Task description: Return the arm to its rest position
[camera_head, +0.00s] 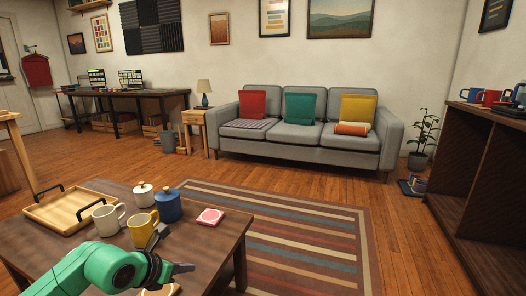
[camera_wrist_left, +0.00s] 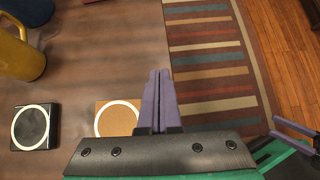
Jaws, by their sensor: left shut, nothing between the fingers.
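My left arm, green, comes in from the lower left of the head view. Its gripper (camera_head: 188,267) is over the near right part of the dark wooden coffee table (camera_head: 80,262). In the left wrist view the two purple fingers (camera_wrist_left: 158,76) are together with nothing between them. A cork coaster with a white ring (camera_wrist_left: 117,118) lies below, beside the fingers and partly hidden by the gripper body. At the right edge of the left wrist view are green and purple parts of what looks like my right gripper (camera_wrist_left: 296,130), cut off by the frame.
On the table are a wooden tray (camera_head: 32,213), a white mug (camera_head: 106,222), a yellow mug (camera_head: 141,233), a blue pot (camera_head: 168,206), a white lidded jar (camera_head: 143,195), a pink coaster (camera_head: 210,217) and a black coaster (camera_wrist_left: 35,127). A striped rug (camera_head: 300,235) lies beyond the table's right edge.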

